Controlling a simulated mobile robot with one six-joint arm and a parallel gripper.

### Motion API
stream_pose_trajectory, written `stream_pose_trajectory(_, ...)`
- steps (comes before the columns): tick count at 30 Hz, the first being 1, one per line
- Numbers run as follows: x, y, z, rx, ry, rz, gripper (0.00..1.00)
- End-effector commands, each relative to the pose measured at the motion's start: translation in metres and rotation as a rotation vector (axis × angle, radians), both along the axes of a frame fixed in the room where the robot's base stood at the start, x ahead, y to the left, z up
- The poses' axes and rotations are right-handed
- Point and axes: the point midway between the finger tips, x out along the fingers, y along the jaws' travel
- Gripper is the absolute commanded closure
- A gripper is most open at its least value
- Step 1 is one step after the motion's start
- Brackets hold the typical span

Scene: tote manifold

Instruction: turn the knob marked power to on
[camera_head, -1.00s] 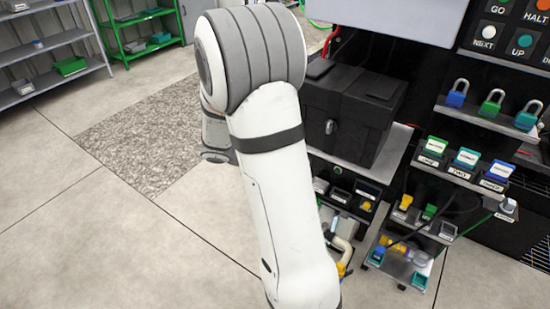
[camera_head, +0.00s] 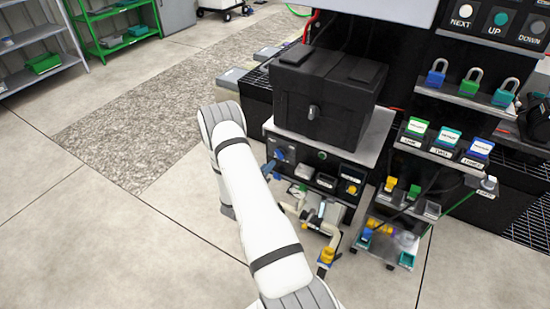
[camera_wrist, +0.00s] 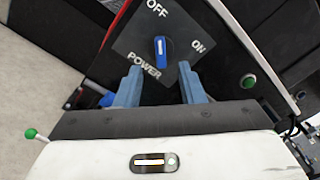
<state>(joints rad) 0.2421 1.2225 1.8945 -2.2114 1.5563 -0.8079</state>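The power knob (camera_wrist: 161,48) is blue with a white mark, on a dark plate (camera_wrist: 130,40) lettered OFF, ON and POWER. In the wrist view it stands upright, with OFF above it and ON to its right. My gripper (camera_wrist: 160,67) is open, its two blue fingers spread below and to either side of the knob, with nothing between them. I cannot tell how far the tips are from the plate. In the head view the knob (camera_head: 279,154) shows small on the front panel, with my blue fingers (camera_head: 269,169) close by at its lower left.
A green button (camera_wrist: 249,81) sits right of the plate. In the head view, a black box (camera_head: 325,100) stands above the panel, and pipes with a yellow valve (camera_head: 327,256) are below. Shelves of padlocks (camera_head: 472,82) stand to the right.

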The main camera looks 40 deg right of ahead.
Motion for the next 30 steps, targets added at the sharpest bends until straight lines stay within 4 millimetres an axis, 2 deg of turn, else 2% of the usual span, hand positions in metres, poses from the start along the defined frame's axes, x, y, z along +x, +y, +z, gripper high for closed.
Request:
stream_pose_trajectory(6,0.013,-0.035,0.002,0.0,-0.005,-0.005,0.65)
stream_pose_trajectory(12,0.022,-0.058,0.002,0.0,-0.003,-0.005,0.65)
stream_pose_trajectory(23,0.025,-0.065,0.001,0.001,-0.002,-0.004,0.65)
stream_pose_trajectory(30,0.025,-0.065,0.001,0.001,-0.002,-0.005,0.83)
